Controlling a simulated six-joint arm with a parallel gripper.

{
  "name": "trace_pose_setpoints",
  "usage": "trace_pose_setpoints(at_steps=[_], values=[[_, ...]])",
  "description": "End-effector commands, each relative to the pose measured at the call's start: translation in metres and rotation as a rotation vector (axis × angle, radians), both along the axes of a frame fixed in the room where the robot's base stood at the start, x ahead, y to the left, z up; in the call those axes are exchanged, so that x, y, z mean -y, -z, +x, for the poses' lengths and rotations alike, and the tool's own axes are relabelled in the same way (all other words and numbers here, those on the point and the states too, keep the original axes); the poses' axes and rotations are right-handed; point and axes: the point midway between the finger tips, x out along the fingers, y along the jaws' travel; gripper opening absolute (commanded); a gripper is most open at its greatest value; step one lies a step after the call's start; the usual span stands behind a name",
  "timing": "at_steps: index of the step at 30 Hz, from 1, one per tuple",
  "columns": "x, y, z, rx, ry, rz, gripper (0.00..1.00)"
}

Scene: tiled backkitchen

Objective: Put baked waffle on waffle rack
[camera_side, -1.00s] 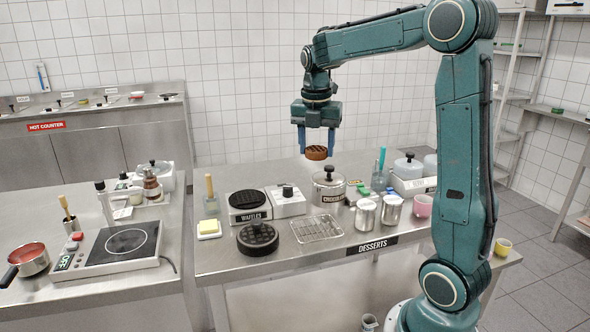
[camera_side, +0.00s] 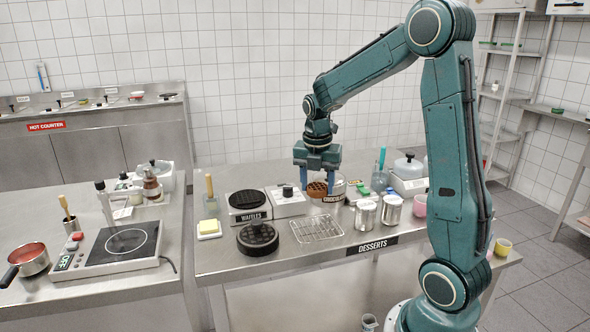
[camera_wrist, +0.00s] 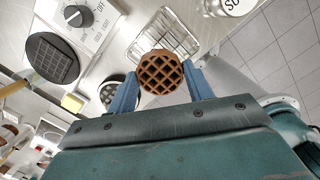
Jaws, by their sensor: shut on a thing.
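The baked waffle (camera_side: 317,190) is round and brown with a grid pattern; it also shows in the wrist view (camera_wrist: 162,73). My gripper (camera_side: 318,184) is shut on it, one blue finger at each side, and holds it above the table in front of the chocolate pot (camera_side: 333,196). In the wrist view my gripper (camera_wrist: 165,82) has the waffle between its fingertips. The wire waffle rack (camera_side: 317,229) lies empty on the table, below and in front of the held waffle. In the wrist view the rack (camera_wrist: 160,32) shows just beyond the waffle, partly hidden by it.
The waffle iron (camera_side: 249,200) and its dark round plate (camera_side: 257,238) are left of the rack. Two metal cans (camera_side: 366,214) stand close to its right. A butter dish (camera_side: 208,228) is at the table's left edge. The DESSERTS label (camera_side: 371,245) is on the front edge.

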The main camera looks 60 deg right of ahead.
Motion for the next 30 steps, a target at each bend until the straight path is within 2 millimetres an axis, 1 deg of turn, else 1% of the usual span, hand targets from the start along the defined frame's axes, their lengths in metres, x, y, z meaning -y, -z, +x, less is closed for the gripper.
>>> trace_pose_setpoints(at_steps=[1, 3, 6, 9, 12, 20, 23, 30], values=[[0.0, 0.011, -0.001, -0.004, 0.0, 0.002, 0.28], [0.0, 0.024, -0.001, -0.005, 0.0, 0.003, 0.28], [0.0, 0.039, -0.001, -0.004, 0.0, 0.002, 0.28], [0.0, 0.05, 0.0, -0.001, 0.0, 0.002, 0.28], [0.0, 0.056, 0.0, 0.0, 0.0, 0.001, 0.28], [0.0, 0.06, 0.0, 0.0, 0.0, 0.001, 0.28], [0.0, 0.068, -0.001, -0.004, 0.0, 0.002, 0.28], [0.0, 0.094, -0.001, -0.003, 0.0, 0.001, 0.28]])
